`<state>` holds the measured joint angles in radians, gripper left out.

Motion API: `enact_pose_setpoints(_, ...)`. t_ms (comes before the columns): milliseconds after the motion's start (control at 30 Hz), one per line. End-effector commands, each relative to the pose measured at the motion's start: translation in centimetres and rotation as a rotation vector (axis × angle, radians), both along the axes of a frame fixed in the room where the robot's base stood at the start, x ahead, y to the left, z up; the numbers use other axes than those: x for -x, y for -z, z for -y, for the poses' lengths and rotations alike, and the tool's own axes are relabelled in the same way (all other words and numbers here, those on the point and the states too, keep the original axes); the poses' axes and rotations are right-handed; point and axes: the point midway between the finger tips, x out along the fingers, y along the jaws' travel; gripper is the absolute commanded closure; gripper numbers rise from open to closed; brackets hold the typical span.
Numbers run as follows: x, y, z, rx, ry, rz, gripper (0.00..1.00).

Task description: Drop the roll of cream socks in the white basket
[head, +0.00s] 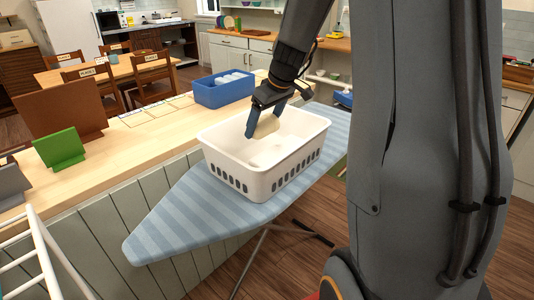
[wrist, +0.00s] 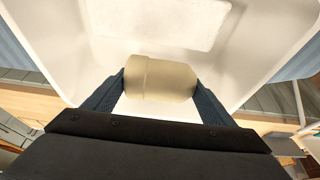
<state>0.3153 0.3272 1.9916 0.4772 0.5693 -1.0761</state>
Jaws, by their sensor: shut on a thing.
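The roll of cream socks (wrist: 160,80) is held between the two fingers of my gripper (wrist: 158,90). In the head view the roll (head: 266,126) shows as a cream shape beside the fingers of my gripper (head: 262,122). The white basket (head: 262,185) stands on the blue striped ironing board, with slots along its sides. The gripper and roll are over the basket's opening, toward its far left side. In the wrist view the basket's inside (wrist: 180,25) fills the area beyond the roll. How far the roll is above the basket floor is hard to tell.
The ironing board (head: 185,220) has free room to the left of the basket. A blue bin (head: 224,92) with white items stands on the wooden counter (head: 120,150) behind. A green stand (head: 60,149) and a brown board (head: 62,108) stand at the counter's left.

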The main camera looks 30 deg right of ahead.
Motion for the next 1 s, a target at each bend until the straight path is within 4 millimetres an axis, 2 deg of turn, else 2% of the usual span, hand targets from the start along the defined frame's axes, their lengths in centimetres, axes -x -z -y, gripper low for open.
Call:
enact_pose_setpoints(133,0.0,-0.1,0.0,0.000,0.000,0.000,0.63)
enact_pose_setpoints(167,0.0,-0.1,0.0,0.000,-0.001,0.000,0.21)
enact_pose_setpoints(300,0.0,-0.1,0.0,0.000,-0.001,0.000,0.01)
enact_pose_setpoints(667,0.1,-0.6,0.1,0.000,0.000,0.001,0.01)
enact_pose_setpoints(1000,1.9,-5.1,0.8,0.002,0.000,0.004,0.01)
